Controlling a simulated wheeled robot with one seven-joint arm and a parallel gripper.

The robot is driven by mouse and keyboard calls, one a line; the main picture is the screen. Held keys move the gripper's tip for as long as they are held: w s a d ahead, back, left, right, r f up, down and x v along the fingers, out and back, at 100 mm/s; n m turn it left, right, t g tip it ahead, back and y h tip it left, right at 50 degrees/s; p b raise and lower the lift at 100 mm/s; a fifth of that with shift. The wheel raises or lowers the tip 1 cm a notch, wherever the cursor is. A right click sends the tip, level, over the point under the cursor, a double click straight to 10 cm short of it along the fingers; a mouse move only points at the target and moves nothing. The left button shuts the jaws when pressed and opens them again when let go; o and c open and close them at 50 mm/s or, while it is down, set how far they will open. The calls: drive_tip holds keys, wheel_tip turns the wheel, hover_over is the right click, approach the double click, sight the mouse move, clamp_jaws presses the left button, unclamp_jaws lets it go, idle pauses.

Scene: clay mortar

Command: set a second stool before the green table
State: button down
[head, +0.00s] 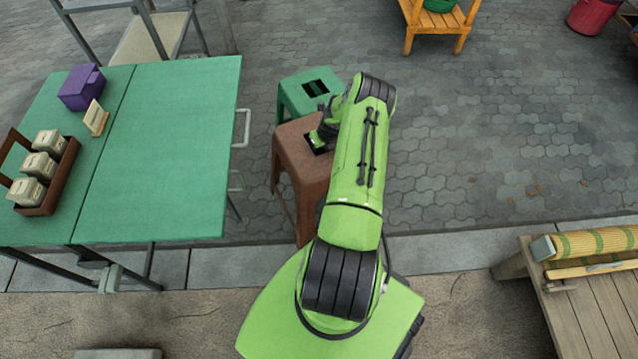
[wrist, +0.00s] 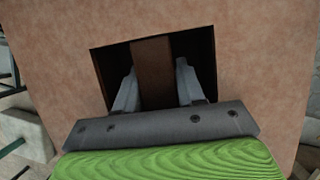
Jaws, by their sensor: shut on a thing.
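The green table (head: 165,150) stands at the left. A brown stool (head: 304,175) stands at its right side, and a green stool (head: 296,94) is just behind the brown one, also right of the table. In the wrist view the brown stool's seat (wrist: 250,50) fills the picture, with a dark hole in it and a bar across the middle. My gripper (wrist: 155,85) has its two fingers down in the hole, one on each side of the bar, shut on it. In the head view my arm hides part of the brown stool, and its feet are partly hidden.
On the table are a purple box (head: 82,88), a small card (head: 96,118) and a brown caddy (head: 50,190) with pale containers. An orange stand (head: 438,20) and a red bucket (head: 592,15) are at the back. A wooden bench (head: 590,310) is front right. The paving right of my arm is clear.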

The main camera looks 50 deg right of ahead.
wheel_tip(320, 180, down, 14)
drive_tip(key=b, duration=0.4)
drive_tip(key=shift+r+b, duration=0.2)
drive_tip(key=shift+b, duration=0.1)
drive_tip(key=shift+w, duration=0.1)
drive_tip(key=c, duration=0.7)
unclamp_jaws()
drive_tip(key=shift+f, duration=0.1)
